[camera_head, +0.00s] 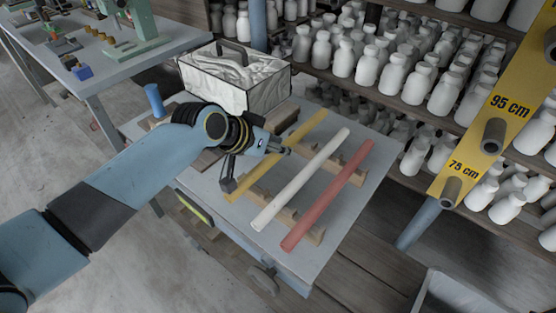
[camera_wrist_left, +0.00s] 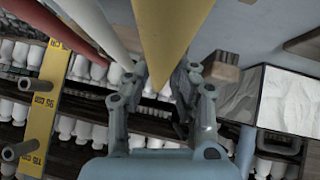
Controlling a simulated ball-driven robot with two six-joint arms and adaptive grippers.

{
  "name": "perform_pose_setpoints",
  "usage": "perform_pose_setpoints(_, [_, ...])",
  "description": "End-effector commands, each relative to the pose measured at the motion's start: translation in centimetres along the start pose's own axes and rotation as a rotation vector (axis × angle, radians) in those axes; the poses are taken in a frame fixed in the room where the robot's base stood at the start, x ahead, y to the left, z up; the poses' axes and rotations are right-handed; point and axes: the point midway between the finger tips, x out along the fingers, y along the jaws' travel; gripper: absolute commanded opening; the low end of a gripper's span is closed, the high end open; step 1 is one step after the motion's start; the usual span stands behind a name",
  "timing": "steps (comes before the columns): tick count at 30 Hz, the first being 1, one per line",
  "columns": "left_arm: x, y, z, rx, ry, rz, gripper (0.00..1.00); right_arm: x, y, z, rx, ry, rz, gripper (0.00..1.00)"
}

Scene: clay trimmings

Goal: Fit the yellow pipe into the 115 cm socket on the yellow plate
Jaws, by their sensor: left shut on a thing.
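The yellow pipe (camera_head: 304,129) lies slanted at the left of the row of pipes, at or just above the wooden rests; I cannot tell whether it touches them. My left gripper (camera_head: 276,151) is shut on it near its middle, and the arm hides part of it. In the left wrist view the yellow pipe (camera_wrist_left: 168,35) runs between the two fingers of the left gripper (camera_wrist_left: 168,75). The yellow plate (camera_head: 505,85) stands at the right with grey sockets marked 95 cm (camera_head: 493,136) and 75 cm (camera_head: 450,191). My right gripper is out of view.
A white pipe (camera_head: 300,180) and a red pipe (camera_head: 328,194) lie parallel on wooden rests on the grey table (camera_head: 345,220). A crumpled-looking silvery box (camera_head: 235,78) and blue cylinder (camera_head: 154,100) stand behind. Shelves of white bottles (camera_head: 395,75) fill the back.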

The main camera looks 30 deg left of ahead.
Motion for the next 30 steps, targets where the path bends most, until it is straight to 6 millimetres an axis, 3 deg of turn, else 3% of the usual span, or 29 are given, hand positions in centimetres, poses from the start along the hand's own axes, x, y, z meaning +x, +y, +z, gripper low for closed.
perform_pose_setpoints(1, [0.94,-0.24,0.92,0.0,0.001,0.0,0.0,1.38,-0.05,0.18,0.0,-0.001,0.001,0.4])
perform_pose_setpoints(3, [1.56,-0.4,1.56,0.0,0.0,0.0,0.0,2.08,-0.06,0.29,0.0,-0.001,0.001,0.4])
perform_pose_setpoints(17, [1.86,-0.46,1.82,0.0,0.0,0.0,0.0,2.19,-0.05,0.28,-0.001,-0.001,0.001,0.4])
perform_pose_setpoints(18, [1.81,-0.46,1.83,0.0,-0.001,0.0,0.28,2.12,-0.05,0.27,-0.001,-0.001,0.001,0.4])
perform_pose_setpoints(22, [1.79,-0.45,1.81,0.0,-0.001,0.0,0.45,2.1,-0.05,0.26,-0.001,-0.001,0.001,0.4])
perform_pose_setpoints(30, [1.8,-0.46,1.81,0.0,-0.001,0.0,0.46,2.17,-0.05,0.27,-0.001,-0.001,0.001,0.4])
